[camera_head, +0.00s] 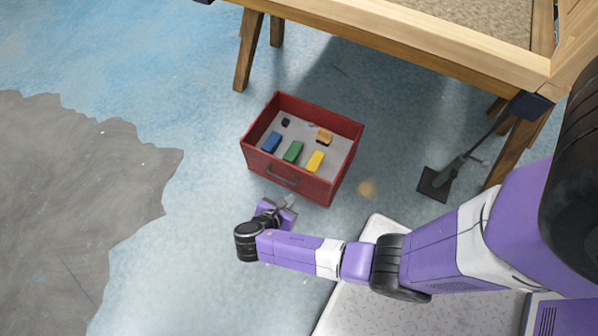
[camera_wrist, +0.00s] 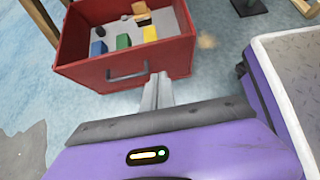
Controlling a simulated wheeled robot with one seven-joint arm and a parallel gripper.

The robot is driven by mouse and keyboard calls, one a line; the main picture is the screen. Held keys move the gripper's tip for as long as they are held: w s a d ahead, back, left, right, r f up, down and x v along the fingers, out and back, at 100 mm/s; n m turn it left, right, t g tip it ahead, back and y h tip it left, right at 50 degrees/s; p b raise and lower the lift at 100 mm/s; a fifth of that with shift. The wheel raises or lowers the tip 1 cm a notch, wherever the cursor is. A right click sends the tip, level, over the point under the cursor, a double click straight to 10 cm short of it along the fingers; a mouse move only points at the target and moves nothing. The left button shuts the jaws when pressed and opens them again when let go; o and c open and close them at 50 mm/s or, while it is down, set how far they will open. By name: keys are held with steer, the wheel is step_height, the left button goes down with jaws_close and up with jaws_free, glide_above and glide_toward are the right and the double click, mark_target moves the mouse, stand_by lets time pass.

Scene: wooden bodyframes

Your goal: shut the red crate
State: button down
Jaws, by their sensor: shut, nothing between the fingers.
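The red crate (camera_head: 318,187) stands on the floor with its top open, and several small items lie inside. A handle (camera_head: 283,177) is on its front face, which is turned toward my gripper. The crate also shows in the wrist view (camera_wrist: 177,58), with the handle (camera_wrist: 127,76) on its near wall. My gripper (camera_head: 291,200) is shut and empty, just in front of the crate's front face. In the wrist view the shut fingers (camera_wrist: 160,84) point at that face, right of the handle. I cannot tell whether they touch it.
Blue, green (camera_head: 293,151) and yellow (camera_head: 315,161) blocks lie in the crate, with an orange-topped piece (camera_head: 324,137) and a small black one (camera_head: 285,122). A wooden table (camera_head: 420,47) stands behind. A dark long-handled tool (camera_head: 438,182) is at the right. Floor at the left is clear.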

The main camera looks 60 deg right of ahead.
mark_target(309, 177)
steer(key=b+x, duration=0.1)
steer(key=x, duration=0.3)
steer(key=d+r+b+x, duration=0.1)
steer(key=b+x, duration=0.1)
steer(key=x, duration=0.2)
steer(key=b+x, duration=0.1)
steer(key=x, duration=0.3)
steer(key=shift+s+d+r+b, duration=0.1)
steer(key=shift+r+b, duration=0.15)
steer(key=shift+b, duration=0.1)
steer(key=shift+d+r, duration=0.1)
steer(key=shift+d, duration=0.35)
